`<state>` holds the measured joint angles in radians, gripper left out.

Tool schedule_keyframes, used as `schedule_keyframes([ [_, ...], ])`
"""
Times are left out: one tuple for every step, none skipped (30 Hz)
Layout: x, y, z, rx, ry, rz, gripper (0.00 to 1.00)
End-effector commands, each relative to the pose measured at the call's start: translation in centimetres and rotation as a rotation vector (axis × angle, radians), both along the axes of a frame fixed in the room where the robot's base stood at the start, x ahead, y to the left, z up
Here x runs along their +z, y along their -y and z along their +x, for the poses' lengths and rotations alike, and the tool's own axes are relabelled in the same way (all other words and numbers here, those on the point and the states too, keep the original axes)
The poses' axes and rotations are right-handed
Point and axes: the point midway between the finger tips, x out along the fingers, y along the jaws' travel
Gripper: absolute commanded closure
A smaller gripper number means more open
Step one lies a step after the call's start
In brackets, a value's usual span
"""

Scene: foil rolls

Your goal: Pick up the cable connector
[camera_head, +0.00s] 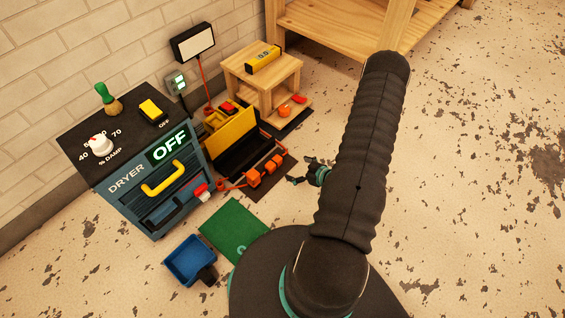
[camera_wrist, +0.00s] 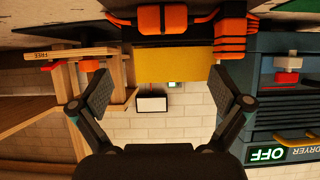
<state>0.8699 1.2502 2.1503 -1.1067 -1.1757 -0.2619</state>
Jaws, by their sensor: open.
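Orange connector-like blocks (camera_head: 254,178) lie on a dark mat in front of the open yellow and black case, with an orange cable running left toward the dryer. Which block is the cable connector, I cannot tell. In the wrist view, which is upside down, orange blocks (camera_wrist: 215,24) show at the top edge, with orange cables beside them. My gripper (camera_wrist: 165,85) is open and empty, its fingers wide apart. It also shows in the head view (camera_head: 298,179), right of the mat and apart from the blocks, partly hidden by my arm.
The dryer (camera_head: 145,185) reads OFF and has a red and white fitting (camera_head: 202,192) on its side. The yellow-lidded case (camera_head: 232,138) stands behind the blocks. A wooden stand (camera_head: 262,88), blue bin (camera_head: 188,258) and green mat (camera_head: 231,229) are nearby. Floor at right is clear.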

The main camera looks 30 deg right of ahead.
Motion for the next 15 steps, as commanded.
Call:
schedule_keyframes([
  [-0.6,-0.5,0.8,0.007,0.0,-0.001,0.0],
  [-0.9,-0.7,1.3,0.006,-0.001,-0.001,0.0],
  [-1.2,-0.9,1.9,0.006,-0.001,-0.001,0.0],
  [-1.5,-1.0,2.4,0.006,-0.001,-0.001,0.0],
  [-1.7,-1.1,2.8,0.005,0.0,-0.002,0.0],
  [-2.1,-1.4,3.4,0.005,-0.001,-0.001,0.0],
  [-2.3,-1.5,3.8,0.004,-0.001,-0.001,0.0],
  [-2.5,-1.6,4.2,0.002,0.0,-0.002,0.0],
  [-2.8,-1.7,4.6,0.002,0.0,-0.002,0.0],
  [-2.9,-1.8,4.9,0.002,0.0,-0.002,0.0],
  [-3.1,-1.9,5.2,0.001,0.0,-0.002,0.0],
  [-3.2,-1.9,5.5,0.0,0.0,-0.002,0.0],
  [-3.3,-2.0,5.7,0.0,0.0,-0.002,0.0],
  [-3.3,-2.1,5.8,0.0,0.0,-0.002,0.0],
  [-3.4,-2.1,5.9,0.0,0.0,-0.002,0.0],
])
